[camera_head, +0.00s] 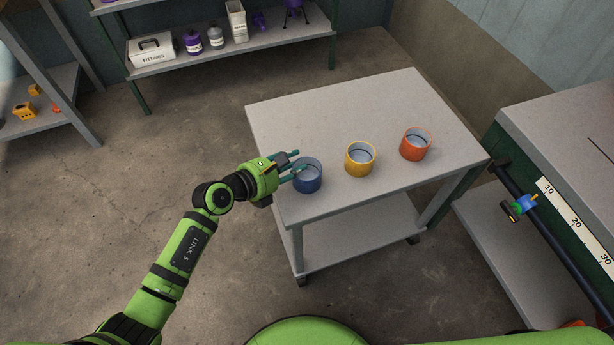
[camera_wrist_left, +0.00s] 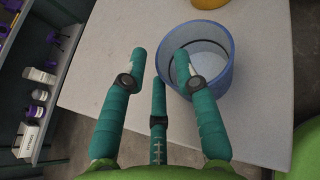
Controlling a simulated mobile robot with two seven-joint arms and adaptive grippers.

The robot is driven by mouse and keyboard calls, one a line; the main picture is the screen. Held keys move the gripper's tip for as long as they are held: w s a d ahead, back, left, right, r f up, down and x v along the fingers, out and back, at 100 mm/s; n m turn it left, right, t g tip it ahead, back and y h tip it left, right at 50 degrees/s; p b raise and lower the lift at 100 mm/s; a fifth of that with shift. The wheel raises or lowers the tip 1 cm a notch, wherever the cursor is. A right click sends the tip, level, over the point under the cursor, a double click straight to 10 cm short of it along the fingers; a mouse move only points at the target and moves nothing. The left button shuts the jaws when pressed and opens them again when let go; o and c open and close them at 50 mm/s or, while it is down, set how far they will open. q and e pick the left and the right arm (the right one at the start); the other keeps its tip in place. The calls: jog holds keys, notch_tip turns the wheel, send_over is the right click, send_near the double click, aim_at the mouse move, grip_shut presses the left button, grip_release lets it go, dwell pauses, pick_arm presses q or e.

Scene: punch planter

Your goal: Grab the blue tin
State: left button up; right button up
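The blue tin (camera_head: 310,182) stands upright and open-topped at the left front of the grey table. My left gripper (camera_head: 299,161) is at its left rim, with teal fingers spread open. In the left wrist view the tin (camera_wrist_left: 222,72) is right of centre and looks empty. The right finger of the gripper (camera_wrist_left: 160,58) overlaps the tin's near left wall; I cannot tell whether it touches. The other two fingers are left of the tin, outside it. My right gripper is not in view.
A yellow tin (camera_head: 360,159) and an orange tin (camera_head: 415,145) stand in a row to the right on the table (camera_head: 330,110). The table's back half is clear. A workbench (camera_head: 570,130) is at the right and a loaded shelf (camera_head: 235,45) behind.

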pick_arm(q)
grip_shut()
jog(key=shift+r, duration=0.1)
